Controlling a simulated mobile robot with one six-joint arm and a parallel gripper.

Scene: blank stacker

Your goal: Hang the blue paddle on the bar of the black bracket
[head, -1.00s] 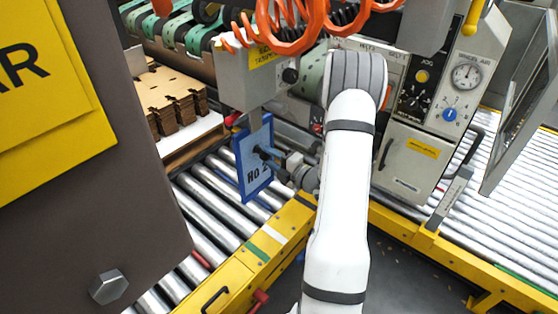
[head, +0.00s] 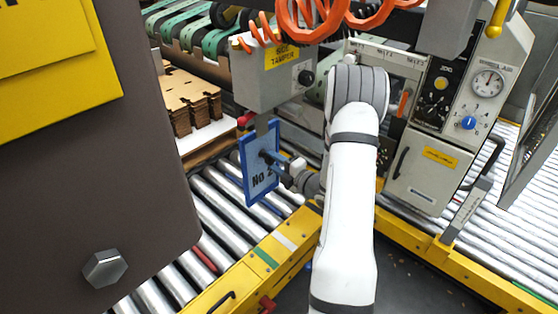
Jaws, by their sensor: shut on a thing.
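The blue paddle (head: 249,181) is a flat board with a blue rim and a pale face with dark lettering, partly covered. It stands upright, slightly tilted, in the head view, below the grey side tamper box. My gripper (head: 272,159) is at the right side of the paddle, shut on it in front of its face. The paddle is held above the rollers. I cannot pick out the black bracket or its bar with certainty; the paddle, tamper box or my arm may hide it.
The side tamper box (head: 268,78) hangs just above the paddle, with a red knob (head: 245,119) by its lower edge. A roller conveyor (head: 214,212) with a yellow rail (head: 262,256) runs below. Cardboard stacks (head: 192,98) are behind left. A control cabinet (head: 425,165) stands right. A large dark panel (head: 110,190) fills the left.

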